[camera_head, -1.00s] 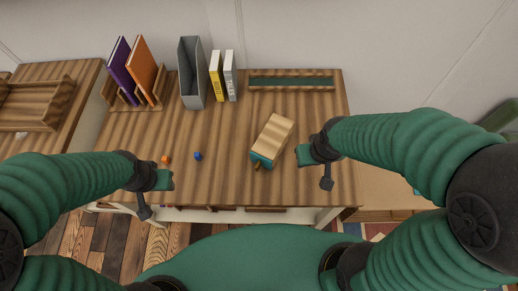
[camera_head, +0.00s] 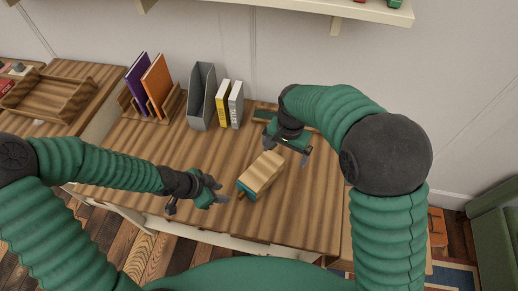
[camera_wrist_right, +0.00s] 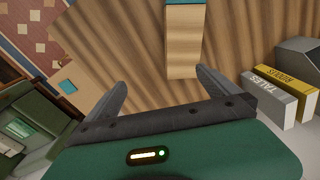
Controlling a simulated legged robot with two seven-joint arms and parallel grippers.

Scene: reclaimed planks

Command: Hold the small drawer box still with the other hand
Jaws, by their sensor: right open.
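The small drawer box (camera_head: 262,172) is a pale wooden block with a teal front (camera_head: 246,189), lying askew on the desk. My left gripper (camera_head: 222,193) is just left of its teal end, apparently open and with a small gap to it. My right gripper (camera_head: 293,148) is open and empty above the desk, up and to the right of the box. In the right wrist view, the box (camera_wrist_right: 184,48) lies beyond the open fingers (camera_wrist_right: 160,88), its teal end at the top edge. No contact with the box shows.
The wooden desk (camera_head: 150,145) bears a rack with purple and orange books (camera_head: 157,83), a grey file holder (camera_head: 201,97) and yellow and white books (camera_head: 229,103). A shelf (camera_head: 370,10) hangs above.

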